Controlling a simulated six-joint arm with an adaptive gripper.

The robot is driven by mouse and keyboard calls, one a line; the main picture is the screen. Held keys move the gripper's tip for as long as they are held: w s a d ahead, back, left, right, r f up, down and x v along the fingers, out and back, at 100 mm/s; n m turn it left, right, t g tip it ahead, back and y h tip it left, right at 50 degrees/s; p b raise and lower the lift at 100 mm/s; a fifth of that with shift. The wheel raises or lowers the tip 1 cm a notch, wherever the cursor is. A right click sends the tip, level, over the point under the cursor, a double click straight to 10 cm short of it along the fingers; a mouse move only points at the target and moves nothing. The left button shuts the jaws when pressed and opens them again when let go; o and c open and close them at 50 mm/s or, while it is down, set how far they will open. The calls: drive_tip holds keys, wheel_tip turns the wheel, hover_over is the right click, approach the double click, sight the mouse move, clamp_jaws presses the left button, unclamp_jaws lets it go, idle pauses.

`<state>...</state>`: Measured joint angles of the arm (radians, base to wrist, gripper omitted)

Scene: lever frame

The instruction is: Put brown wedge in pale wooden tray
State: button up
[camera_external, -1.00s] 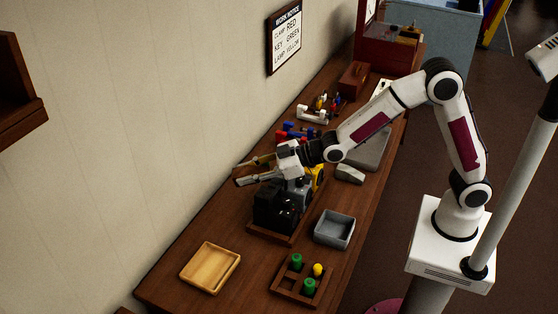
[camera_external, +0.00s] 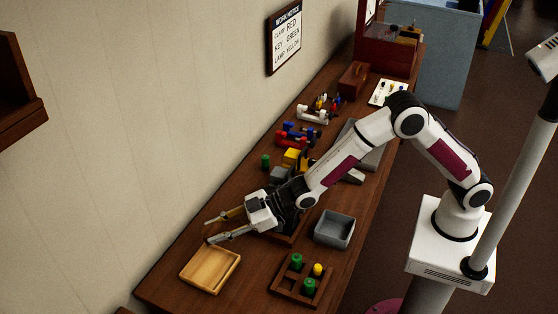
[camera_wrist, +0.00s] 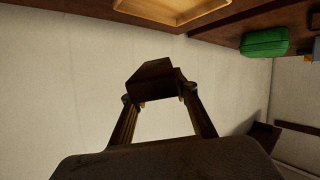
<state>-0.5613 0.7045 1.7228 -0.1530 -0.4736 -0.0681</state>
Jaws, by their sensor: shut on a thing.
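The brown wedge (camera_wrist: 152,80) is held between the fingertips of my gripper (camera_wrist: 155,98) in the wrist view. In the external view my gripper (camera_external: 208,231) reaches left above the table, close to the tray's far edge; the wedge is hard to make out there. The pale wooden tray (camera_external: 212,268) lies near the table's front left and looks empty. Part of the tray (camera_wrist: 172,8) shows at the top edge of the wrist view.
A grey bin (camera_external: 334,229) and a brown rack (camera_external: 290,290) with green and yellow pegs stand right of the tray. A green object (camera_wrist: 264,42) shows in the wrist view. The wall (camera_external: 120,130) runs along the table's left side. My arm partly hides the middle of the table.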

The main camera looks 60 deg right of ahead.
drive_tip(key=shift+f, duration=0.1)
drive_tip(key=shift+f, duration=2.4)
drive_tip(key=shift+f, duration=0.1)
drive_tip(key=shift+f, duration=2.2)
drive_tip(key=shift+f, duration=0.25)
drive_tip(key=o, duration=1.2)
drive_tip(key=shift+o, duration=0.2)
